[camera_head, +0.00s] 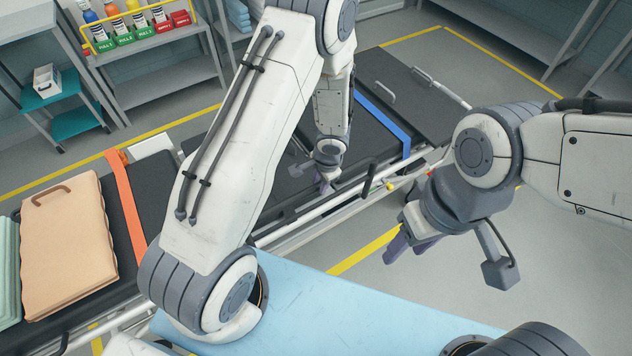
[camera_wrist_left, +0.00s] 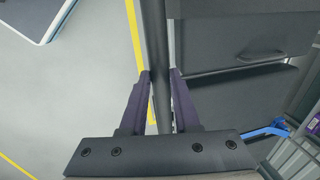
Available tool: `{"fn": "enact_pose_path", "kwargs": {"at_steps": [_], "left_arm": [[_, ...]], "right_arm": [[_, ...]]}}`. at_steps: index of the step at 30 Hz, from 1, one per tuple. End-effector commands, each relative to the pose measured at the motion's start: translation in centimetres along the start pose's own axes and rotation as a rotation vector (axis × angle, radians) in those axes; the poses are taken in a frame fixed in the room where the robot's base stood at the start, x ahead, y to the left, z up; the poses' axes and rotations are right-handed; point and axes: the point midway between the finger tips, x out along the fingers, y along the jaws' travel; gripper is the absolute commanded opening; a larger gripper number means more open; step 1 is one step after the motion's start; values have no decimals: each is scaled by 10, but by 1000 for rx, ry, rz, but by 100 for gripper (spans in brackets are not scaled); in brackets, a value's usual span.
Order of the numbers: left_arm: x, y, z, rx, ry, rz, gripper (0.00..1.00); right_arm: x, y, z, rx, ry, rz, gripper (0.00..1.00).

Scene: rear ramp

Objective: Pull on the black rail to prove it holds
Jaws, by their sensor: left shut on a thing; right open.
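In the left wrist view the black rail (camera_wrist_left: 156,50) runs as a dark bar from the top of the picture down between my left fingers. My left gripper (camera_wrist_left: 160,88) is shut on it, with one purple finger on each side. In the head view my left gripper (camera_head: 323,183) is low over the black stretcher, near its pale side rail (camera_head: 300,222); the grip itself is too small and dark there to make out. My right gripper (camera_head: 411,246) is open and empty, apart from the stretcher, over the grey floor.
The black stretcher (camera_head: 375,75) carries a blue strap (camera_head: 385,118), an orange strap (camera_head: 126,205) and a folded peach blanket (camera_head: 65,245). A light blue surface (camera_head: 330,300) lies in front. Shelving with bottles (camera_head: 155,55) stands at the back left. Floor at right is clear.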

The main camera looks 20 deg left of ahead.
Motion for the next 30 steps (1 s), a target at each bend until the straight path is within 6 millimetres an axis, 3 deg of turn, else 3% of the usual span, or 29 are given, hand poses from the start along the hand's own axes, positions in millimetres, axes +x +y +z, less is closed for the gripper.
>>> {"fn": "enact_pose_path", "kwargs": {"at_steps": [16,30], "left_arm": [[0,5,0,2,1,6,0],[3,-8,0,0,1,3,0]], "right_arm": [[2,0,0,0,0,0,50],[-2,0,0,0,0,0,50]]}}
